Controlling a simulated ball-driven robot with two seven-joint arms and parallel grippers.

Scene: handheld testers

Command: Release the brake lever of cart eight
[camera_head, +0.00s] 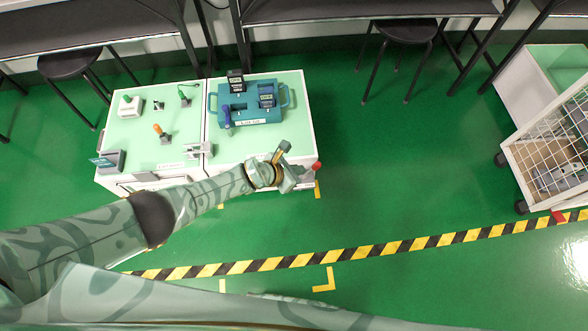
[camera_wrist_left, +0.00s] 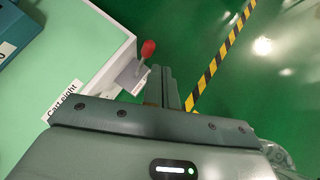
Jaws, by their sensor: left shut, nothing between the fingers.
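The brake lever, with a red knob (camera_head: 317,166), stands at the right front corner of the right-hand cart (camera_head: 235,153). In the left wrist view the red knob (camera_wrist_left: 148,48) tops a thin stem that rises from a grey bracket (camera_wrist_left: 132,77). A label there (camera_wrist_left: 62,100) reads "Cart eight". My left gripper (camera_head: 290,179) is at the cart's front right corner, just left of the knob in the head view. Its shut fingers (camera_wrist_left: 163,78) are empty and appear beside the lever. Whether they touch it I cannot tell. My right gripper is not in view.
A teal tray (camera_head: 258,115) with handheld testers sits on the same cart. A second cart (camera_head: 133,138) with small devices adjoins on the left. A wire-sided bin (camera_head: 555,150) stands at the far right. Green floor right of the cart is clear, with a striped line (camera_head: 390,249) in front.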

